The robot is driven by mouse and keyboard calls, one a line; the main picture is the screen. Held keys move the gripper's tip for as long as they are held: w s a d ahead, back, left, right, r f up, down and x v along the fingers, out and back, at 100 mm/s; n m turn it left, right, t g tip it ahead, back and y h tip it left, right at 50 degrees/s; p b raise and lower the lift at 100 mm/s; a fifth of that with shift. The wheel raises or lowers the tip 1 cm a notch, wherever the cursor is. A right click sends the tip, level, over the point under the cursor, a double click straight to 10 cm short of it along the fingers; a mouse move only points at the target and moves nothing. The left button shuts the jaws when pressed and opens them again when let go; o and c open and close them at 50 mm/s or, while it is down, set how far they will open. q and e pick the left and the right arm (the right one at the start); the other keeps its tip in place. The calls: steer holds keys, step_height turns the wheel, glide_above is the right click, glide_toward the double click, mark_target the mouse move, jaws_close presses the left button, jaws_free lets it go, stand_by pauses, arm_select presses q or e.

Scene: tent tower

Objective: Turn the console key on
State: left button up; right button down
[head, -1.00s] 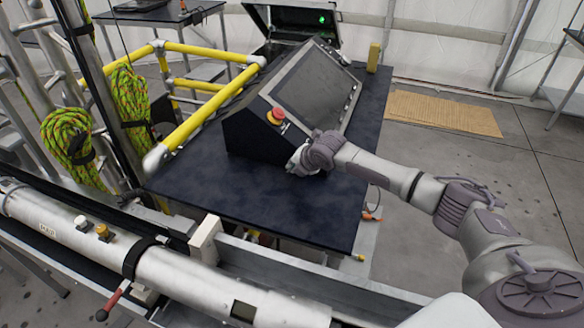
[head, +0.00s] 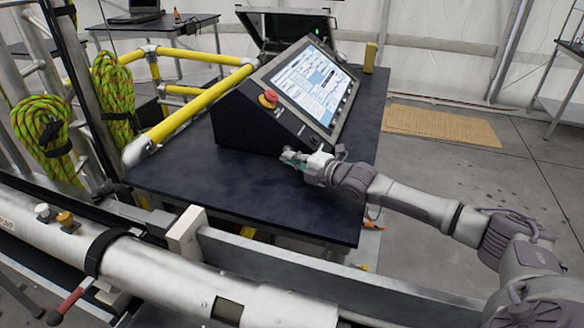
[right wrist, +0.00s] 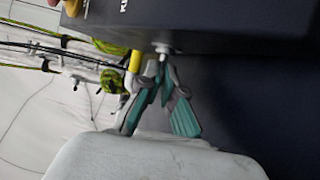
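The console (head: 250,125) is a black, sloped box on a dark table, and its screen (head: 310,80) is lit with a display. The console key (right wrist: 163,49) is a small silver piece on the console's lower front face, seen in the right wrist view. My left gripper is not in view.
A red emergency button (head: 268,99) sits on the console, left of my right gripper. The dark tabletop (head: 200,170) is clear in front. A yellow railing (head: 205,98) runs along its left side, and a metal beam (head: 290,265) crosses the front.

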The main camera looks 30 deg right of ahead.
steer(key=shift+f+b, duration=0.1)
steer(key=shift+b, duration=0.2)
steer(key=c, duration=1.3)
jaws_free()
steer(key=shift+w, duration=0.2)
steer(key=shift+c, duration=0.2)
steer(key=shift+s, duration=0.1)
steer(key=v, duration=0.5)
steer(key=shift+s+d+f, duration=0.1)
steer(key=shift+s+f, duration=0.1)
steer(key=shift+s, duration=0.05)
steer(key=shift+v, duration=0.95)
steer(key=shift+r, duration=0.1)
